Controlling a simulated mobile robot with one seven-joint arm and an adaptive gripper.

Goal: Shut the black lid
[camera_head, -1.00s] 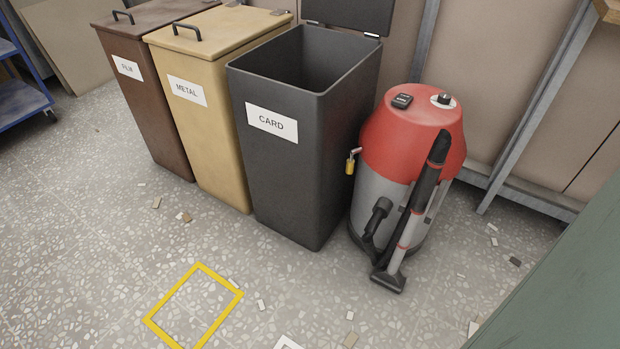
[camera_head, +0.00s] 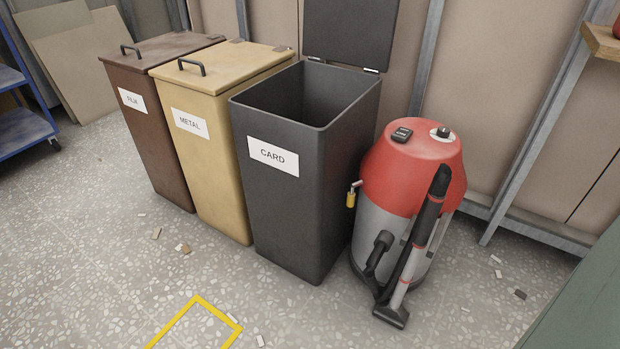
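The black lid (camera_head: 350,32) stands open and upright at the back of the black bin, hinged along the bin's rear edge. Its top is cut off by the upper edge of the picture. The black bin (camera_head: 297,225) carries a white label reading CARD, and its mouth is open; the inside walls show but the bottom is hidden. My gripper is not in view.
A yellow METAL bin (camera_head: 212,160) and a brown FILM bin (camera_head: 150,150), both shut, stand to the left. A red and grey vacuum cleaner (camera_head: 412,165) stands close on the right. A yellow floor outline (camera_head: 187,309) lies in front. A green surface (camera_head: 580,305) fills the lower right corner.

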